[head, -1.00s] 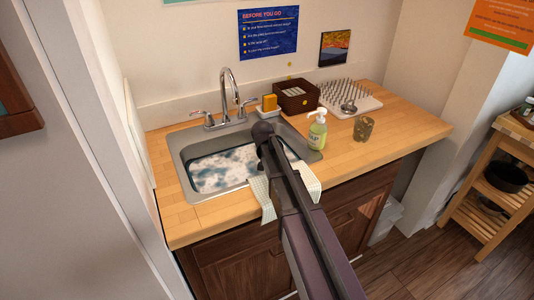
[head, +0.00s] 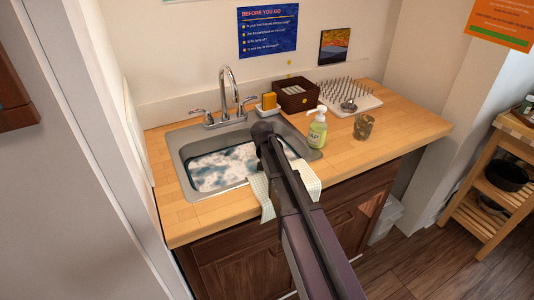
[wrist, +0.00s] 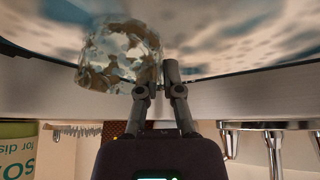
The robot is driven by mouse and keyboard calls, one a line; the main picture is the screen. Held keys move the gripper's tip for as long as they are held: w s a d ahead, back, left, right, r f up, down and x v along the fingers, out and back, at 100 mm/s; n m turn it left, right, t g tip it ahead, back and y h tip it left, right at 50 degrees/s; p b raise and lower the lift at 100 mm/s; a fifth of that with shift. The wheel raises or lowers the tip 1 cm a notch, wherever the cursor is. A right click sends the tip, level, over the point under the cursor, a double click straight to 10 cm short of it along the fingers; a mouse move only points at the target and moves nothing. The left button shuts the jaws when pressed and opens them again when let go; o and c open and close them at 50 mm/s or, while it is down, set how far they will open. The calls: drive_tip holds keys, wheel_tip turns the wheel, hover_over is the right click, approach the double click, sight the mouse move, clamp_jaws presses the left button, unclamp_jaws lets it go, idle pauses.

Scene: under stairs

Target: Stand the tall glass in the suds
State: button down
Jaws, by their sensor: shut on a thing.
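My gripper (wrist: 161,78) is shut on the side wall of a clear glass (wrist: 118,58), which shows mottled reflections beside the fingers in the wrist view. It appears to be the tall glass; its full height cannot be judged there. The suds (wrist: 225,30) fill the top of the wrist view, behind the glass. In the head view, white and blue-grey suds (head: 222,168) lie in the sink (head: 184,158). My arm reaches over the sink's right side and hides the fingers and held glass. I cannot tell whether the glass touches the suds.
A green soap bottle (head: 317,132) and a brownish tumbler (head: 363,127) stand right of the sink. A faucet (head: 229,92) rises behind it. A cloth (head: 262,199) hangs over the front edge. A dark box (head: 297,97) and drying rack (head: 365,104) stand at the back.

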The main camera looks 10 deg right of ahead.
drive_tip(key=shift+f, duration=0.1)
drive_tip(key=c, duration=0.7)
unclamp_jaws()
drive_tip(key=shift+r, duration=0.2)
